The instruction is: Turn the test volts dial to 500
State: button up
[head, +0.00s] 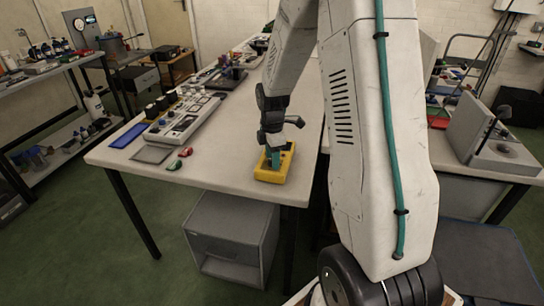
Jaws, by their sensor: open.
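A yellow box-shaped instrument (268,177) sits near the front edge of the white table, at the middle of the head view. It looks like the tester, but its dial and markings cannot be made out. My gripper (273,152) points down right over it, with its fingers open. The gripper hides much of the instrument's top. A teal strip shows between the gripper and the yellow top. I cannot tell whether the fingers touch the dial or stand around it.
A long grey control panel (180,125) with several knobs lies to the left on the table (225,165). Red and green small items (180,160) lie in front of it, beside a grey pad (152,153) and a blue pad (129,136). A grey cabinet (228,240) stands below.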

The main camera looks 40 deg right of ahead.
jog(key=shift+c, duration=0.4)
jog(key=c, duration=0.9)
